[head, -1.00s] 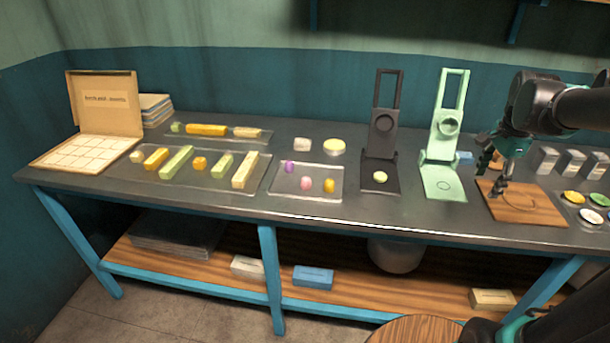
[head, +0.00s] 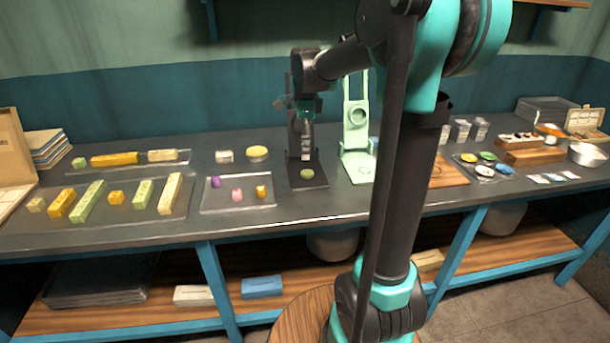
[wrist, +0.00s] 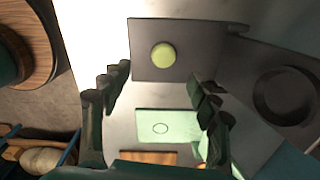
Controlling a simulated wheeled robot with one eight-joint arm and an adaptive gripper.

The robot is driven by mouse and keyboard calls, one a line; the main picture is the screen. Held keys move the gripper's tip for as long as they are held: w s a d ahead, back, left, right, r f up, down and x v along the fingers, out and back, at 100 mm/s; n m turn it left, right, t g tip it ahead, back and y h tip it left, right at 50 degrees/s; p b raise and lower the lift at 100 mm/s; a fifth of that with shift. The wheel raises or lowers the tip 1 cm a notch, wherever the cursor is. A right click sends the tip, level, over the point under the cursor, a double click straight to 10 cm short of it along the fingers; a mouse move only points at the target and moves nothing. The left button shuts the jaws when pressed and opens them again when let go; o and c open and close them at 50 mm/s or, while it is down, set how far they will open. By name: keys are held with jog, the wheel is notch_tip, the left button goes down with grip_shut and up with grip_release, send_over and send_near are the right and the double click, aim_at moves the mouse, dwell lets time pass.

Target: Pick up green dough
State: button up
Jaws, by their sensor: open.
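A small round yellow-green dough piece (head: 307,174) lies on the flat base of the black press (head: 322,181). In the wrist view the dough (wrist: 163,55) is a round disc on the dark base plate (wrist: 205,64), ahead of the fingertips and roughly centred between them. My gripper (head: 307,151) hangs in front of the black press's upright, above the dough and apart from it. In the wrist view its fingers (wrist: 160,84) are spread with nothing between them.
The mint-green press (head: 357,168) stands close on the right, partly behind my arm. A tray (head: 207,205) with purple, pink and orange pieces lies to the left. Farther left, a tray (head: 100,226) holds several dough bars. The black press's raised upright is close to my gripper.

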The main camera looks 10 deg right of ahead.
aim_at(306, 172)
notch_tip(306, 172, down, 4)
jog(key=shift+d+r, duration=0.1)
jog(key=f, duration=0.4)
jog(key=shift+w, duration=0.4)
jog(key=shift+f, duration=0.65)
jog(key=shift+c, duration=0.4)
jog(key=c, duration=1)
jog(key=shift+c, duration=0.2)
